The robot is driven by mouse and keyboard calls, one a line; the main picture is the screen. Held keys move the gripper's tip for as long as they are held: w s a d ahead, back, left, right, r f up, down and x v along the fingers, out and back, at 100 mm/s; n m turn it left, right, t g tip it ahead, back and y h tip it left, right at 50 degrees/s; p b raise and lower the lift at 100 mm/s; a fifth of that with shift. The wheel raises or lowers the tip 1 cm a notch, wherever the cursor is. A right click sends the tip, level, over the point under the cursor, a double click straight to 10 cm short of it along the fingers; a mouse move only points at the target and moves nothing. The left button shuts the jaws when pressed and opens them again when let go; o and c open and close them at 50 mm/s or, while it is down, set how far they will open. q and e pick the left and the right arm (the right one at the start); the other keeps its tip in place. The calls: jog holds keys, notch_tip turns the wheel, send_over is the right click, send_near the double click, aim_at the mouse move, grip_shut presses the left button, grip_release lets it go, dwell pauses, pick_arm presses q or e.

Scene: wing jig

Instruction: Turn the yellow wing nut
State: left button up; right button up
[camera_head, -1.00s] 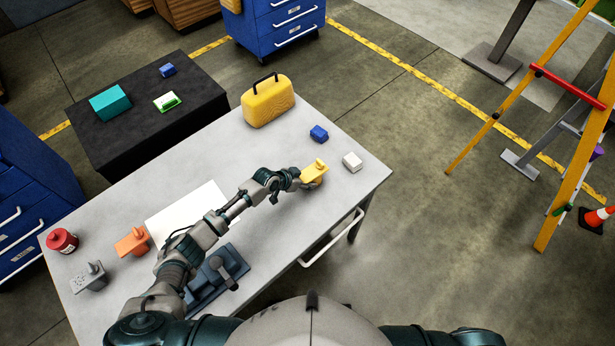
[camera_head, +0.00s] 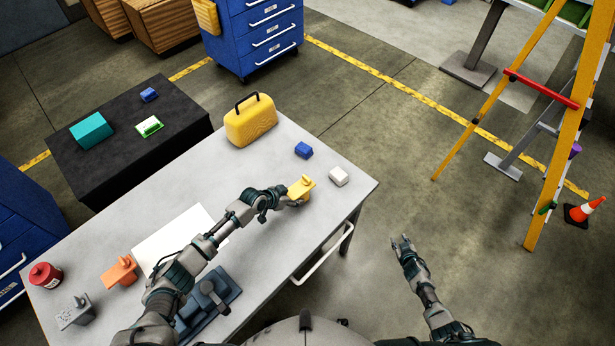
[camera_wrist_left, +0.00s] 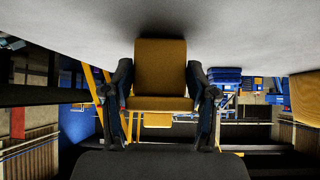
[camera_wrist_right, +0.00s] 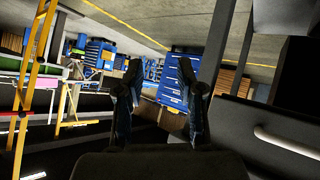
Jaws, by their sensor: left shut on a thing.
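The yellow wing nut (camera_head: 305,181) shows in the head view as a raised tab on top of a yellow block near the table's right end. My left gripper (camera_head: 290,199) is at the block's near left side. In the left wrist view, the fingers of my left gripper (camera_wrist_left: 162,105) are on both sides of the yellow block (camera_wrist_left: 160,75), close against it. The table is at the top of that view. My right gripper (camera_head: 402,243) is in the air over the floor, right of the table. Its fingers (camera_wrist_right: 160,95) are apart and empty.
A blue block (camera_head: 303,150) and a white block (camera_head: 339,176) stand near the yellow one. A yellow case (camera_head: 250,122) stands behind. An orange piece (camera_head: 120,271), a grey piece (camera_head: 75,312) and a red can (camera_head: 45,275) are at the left end. A ladder (camera_head: 549,150) stands at right.

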jog(key=w+r+n+t+y, duration=0.1)
jog(key=w+r+t, duration=0.1)
jog(key=w+r, duration=0.6)
jog(key=w+a+r+n+y, duration=0.2)
jog(key=a+r+n, duration=0.1)
jog(key=a+r, duration=0.1)
jog(key=w+a+r+n+y, duration=0.2)
jog(key=w+a+r+n, duration=0.1)
jog(key=a+r, duration=0.1)
jog(key=w+a+r+n+t+y, duration=0.1)
jog(key=w+a+r+n+y, duration=0.1)
jog(key=a+r+n, duration=0.1)
jog(key=shift+w+a+r+y, duration=0.15)
jog(key=shift+a+r, duration=0.2)
jog(key=shift+r, duration=0.25)
jog(key=shift+w+a+r+y, duration=0.15)
jog(key=shift+a+r, duration=0.2)
jog(key=shift+r, duration=0.25)
jog(key=a+r+n+g+y, duration=0.2)
jog(key=a+r+n, duration=0.1)
jog(key=a+n, duration=0.3)
jog(key=a+r+n+g+y, duration=0.25)
jog(key=a+r+n, duration=0.2)
jog(key=a, duration=0.35)
jog(key=n+g+h, duration=0.6)
jog(key=n+h, duration=0.3)
jog(key=n, duration=1.1)
send_near(306, 177)
jog(key=x, duration=0.9)
jog(key=shift+f, duration=0.1)
